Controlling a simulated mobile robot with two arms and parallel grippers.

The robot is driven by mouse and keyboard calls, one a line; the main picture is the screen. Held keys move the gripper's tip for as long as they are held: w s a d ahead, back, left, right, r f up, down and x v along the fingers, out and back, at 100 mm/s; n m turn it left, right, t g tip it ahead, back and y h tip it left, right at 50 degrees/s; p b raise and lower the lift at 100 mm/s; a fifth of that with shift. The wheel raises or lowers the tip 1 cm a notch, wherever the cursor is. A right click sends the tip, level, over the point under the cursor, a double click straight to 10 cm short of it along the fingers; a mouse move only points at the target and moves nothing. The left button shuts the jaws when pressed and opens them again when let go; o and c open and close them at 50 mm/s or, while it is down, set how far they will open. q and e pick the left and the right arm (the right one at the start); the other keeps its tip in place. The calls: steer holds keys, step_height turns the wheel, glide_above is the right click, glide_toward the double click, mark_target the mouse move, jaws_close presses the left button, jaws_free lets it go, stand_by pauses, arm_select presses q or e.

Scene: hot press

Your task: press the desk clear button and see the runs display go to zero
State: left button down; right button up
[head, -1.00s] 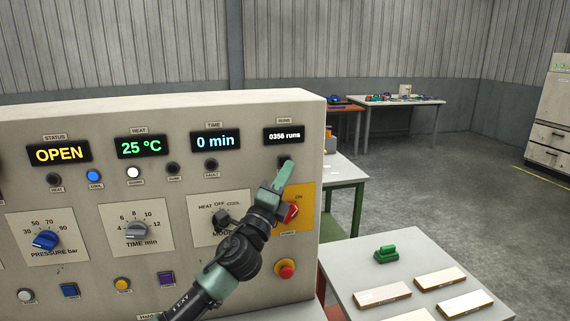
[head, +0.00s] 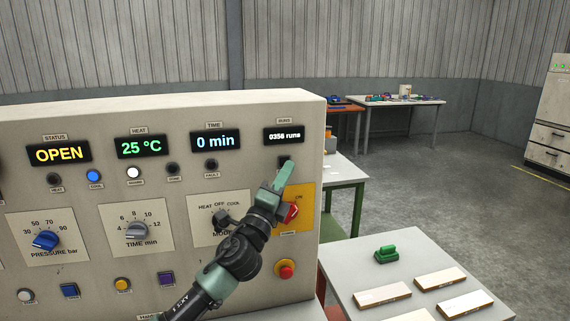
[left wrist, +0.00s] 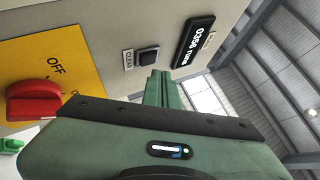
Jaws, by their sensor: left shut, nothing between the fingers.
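The runs display (head: 284,135) at the right end of the panel reads "0356 runs"; it also shows in the left wrist view (left wrist: 193,42). The clear button (left wrist: 148,54) is a small dark square button beside a "CLEAR" label in the left wrist view. In the head view the clear button (head: 285,160) sits just below the display, partly behind my fingertips. My left gripper (head: 287,166) is shut and empty, its fingertips close to the button. In the left wrist view its green fingers (left wrist: 161,76) end just short of the button in the picture; I cannot tell whether they touch. My right gripper is not in view.
A red switch (head: 291,211) on a yellow plate and a red stop button (head: 286,270) are close to my left arm. The mode knob (head: 221,217) is left of it. A table (head: 400,252) with pale boards stands at the right.

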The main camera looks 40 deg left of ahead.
arm_select(q)
steer(key=shift+w+a, duration=0.1)
steer(key=shift+a, duration=0.05)
stand_by(0.5)
steer(key=shift+w+a, duration=0.2)
steer(key=shift+w+a, duration=0.2)
steer(key=shift+a, duration=0.05)
stand_by(1.0)
steer(key=shift+d, duration=0.1)
steer(key=shift+s+d, duration=0.45)
steer(key=shift+s, duration=0.1)
steer(key=s+d, duration=0.1)
steer(key=d, duration=0.1)
steer(key=s+d+p, duration=0.1)
steer(key=s+d, duration=0.1)
steer(key=shift+s, duration=0.1)
stand_by(0.3)
